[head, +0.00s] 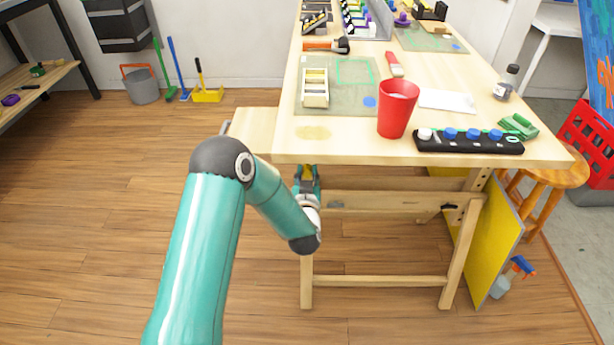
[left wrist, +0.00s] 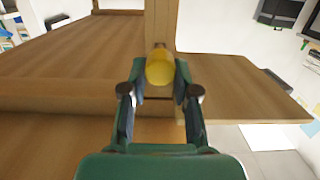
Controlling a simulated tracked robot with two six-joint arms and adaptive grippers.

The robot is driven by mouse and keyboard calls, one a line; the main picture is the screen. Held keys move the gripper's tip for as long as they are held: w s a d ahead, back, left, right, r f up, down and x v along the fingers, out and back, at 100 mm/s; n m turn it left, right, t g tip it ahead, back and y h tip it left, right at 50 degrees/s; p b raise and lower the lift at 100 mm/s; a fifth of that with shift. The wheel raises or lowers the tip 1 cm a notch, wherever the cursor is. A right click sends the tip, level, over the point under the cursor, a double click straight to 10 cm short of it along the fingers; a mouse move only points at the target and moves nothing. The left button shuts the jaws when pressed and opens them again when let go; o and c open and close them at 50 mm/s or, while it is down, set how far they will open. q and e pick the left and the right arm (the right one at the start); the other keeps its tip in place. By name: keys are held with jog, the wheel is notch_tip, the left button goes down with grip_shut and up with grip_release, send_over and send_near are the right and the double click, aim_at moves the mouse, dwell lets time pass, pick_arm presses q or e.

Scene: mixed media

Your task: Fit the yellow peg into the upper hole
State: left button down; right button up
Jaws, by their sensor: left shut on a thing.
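My left gripper (head: 307,181) is below the front left edge of the wooden workbench (head: 290,149), close to its front left leg (head: 306,275). In the left wrist view, my left gripper (left wrist: 160,84) is shut on the yellow peg (left wrist: 160,69), one finger on each side. The peg points away from the camera toward an upright wooden post (left wrist: 161,22). Only a little yellow of the peg (head: 307,171) shows in the head view. I cannot make out the upper hole in either view, nor whether the peg touches the post. My right gripper is not in view.
On the bench top are a red cup (head: 397,108), a black strip with blue knobs (head: 468,141) and a cream tray (head: 315,88). A wooden side leaf (head: 252,124) juts out left, close to my arm.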

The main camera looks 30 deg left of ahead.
pick_arm(q)
jog(key=shift+b+x, duration=0.3)
jog(key=shift+x, duration=0.7)
jog(key=c, duration=0.8)
grip_release()
jog(key=shift+r, duration=0.1)
jog(key=shift+d, duration=0.1)
jog(key=shift+b+v, duration=0.35)
jog(key=shift+v, duration=2.05)
jog(key=shift+s, duration=0.15)
